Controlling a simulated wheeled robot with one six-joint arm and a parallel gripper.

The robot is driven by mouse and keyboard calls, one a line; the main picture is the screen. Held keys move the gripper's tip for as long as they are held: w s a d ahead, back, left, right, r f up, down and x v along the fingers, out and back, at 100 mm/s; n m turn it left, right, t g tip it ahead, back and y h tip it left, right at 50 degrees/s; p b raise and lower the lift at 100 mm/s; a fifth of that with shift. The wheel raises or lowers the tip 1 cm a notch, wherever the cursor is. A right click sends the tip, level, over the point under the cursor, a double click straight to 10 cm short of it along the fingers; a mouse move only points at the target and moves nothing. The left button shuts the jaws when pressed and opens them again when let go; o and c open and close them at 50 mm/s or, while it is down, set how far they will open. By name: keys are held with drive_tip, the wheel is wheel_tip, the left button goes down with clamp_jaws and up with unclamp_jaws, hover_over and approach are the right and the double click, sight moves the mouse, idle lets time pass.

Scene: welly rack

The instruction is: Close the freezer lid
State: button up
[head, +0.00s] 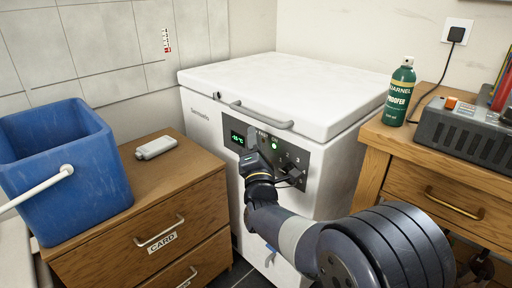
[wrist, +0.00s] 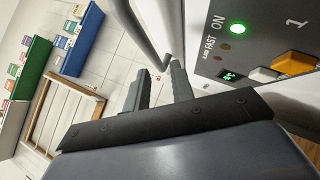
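The white freezer (head: 206,128) stands against the wall, with its lid (head: 290,85) lying flat and level across the top. A dark seam runs under the lid's edge, and I see no wide gap. A grey bar handle (head: 262,118) is on the lid's front edge; a bar that looks like it shows in the wrist view (wrist: 152,38). My gripper (wrist: 160,85) is in front of the freezer's control panel (head: 257,143), below the handle. Its two fingers are apart with nothing between them. In the head view the fingers are partly hidden against the dark panel.
A wooden drawer unit (head: 190,165) with a grey-white device (head: 156,147) and a blue bucket (head: 65,160) stands at left. A wooden bench (head: 376,136) at right holds a green spray can (head: 399,92) and a grey charger (head: 462,132). The lid's top is clear.

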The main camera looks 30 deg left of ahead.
sight(254, 114)
drive_tip(key=shift+v, duration=1.7)
drive_tip(key=shift+r, duration=0.1)
drive_tip(key=b+x, duration=0.1)
drive_tip(key=x, duration=0.7)
drive_tip(key=shift+a, duration=0.1)
drive_tip(key=shift+b+x, duration=0.3)
drive_tip(key=shift+x, duration=1.05)
drive_tip(key=shift+r, duration=0.6)
drive_tip(key=shift+w+r, duration=0.15)
drive_tip(key=shift+r, duration=0.5)
